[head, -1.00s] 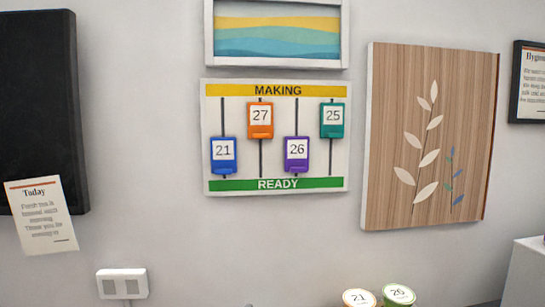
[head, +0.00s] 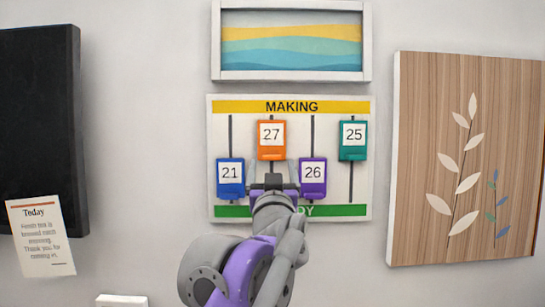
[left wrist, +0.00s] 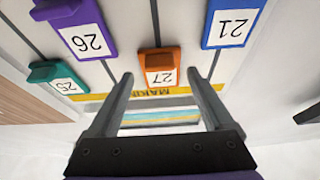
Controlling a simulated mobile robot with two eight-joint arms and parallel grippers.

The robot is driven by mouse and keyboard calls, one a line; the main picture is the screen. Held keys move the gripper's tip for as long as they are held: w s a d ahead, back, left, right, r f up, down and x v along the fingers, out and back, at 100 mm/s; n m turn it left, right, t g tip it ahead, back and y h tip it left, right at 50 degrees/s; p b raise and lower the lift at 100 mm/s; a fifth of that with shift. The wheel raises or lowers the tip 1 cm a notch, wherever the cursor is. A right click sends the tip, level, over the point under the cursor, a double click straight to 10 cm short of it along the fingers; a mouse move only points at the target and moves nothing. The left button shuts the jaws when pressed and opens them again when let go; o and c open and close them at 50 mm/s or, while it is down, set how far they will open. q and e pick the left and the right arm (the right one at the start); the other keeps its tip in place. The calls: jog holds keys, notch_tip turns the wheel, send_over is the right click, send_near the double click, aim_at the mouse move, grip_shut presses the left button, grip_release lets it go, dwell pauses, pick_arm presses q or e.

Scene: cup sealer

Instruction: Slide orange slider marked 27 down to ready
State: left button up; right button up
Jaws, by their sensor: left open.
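The orange slider marked 27 (head: 271,139) sits high on its track, near the yellow MAKING strip (head: 290,107) of the white board. The green READY strip (head: 225,211) runs along the bottom, partly hidden by my left arm. My left gripper (head: 272,172) is in front of the board, just below the orange slider. In the left wrist view, which is upside down, the orange slider (left wrist: 160,66) appears between and beyond the two spread fingers of my open gripper (left wrist: 160,82). No contact is visible. My right gripper is not in view.
The blue slider 21 (head: 230,177) and purple slider 26 (head: 313,177) sit low on either side of the orange one. The green slider 25 (head: 353,140) is high at the right. A wave picture (head: 291,42) hangs above, and a wooden leaf panel (head: 420,150) hangs right.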

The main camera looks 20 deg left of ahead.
aim_at(272, 159)
pick_arm(q)
jog(key=shift+p+x, duration=0.35)
jog(key=shift+x, duration=1.65)
jog(key=shift+s, duration=0.1)
grip_shut()
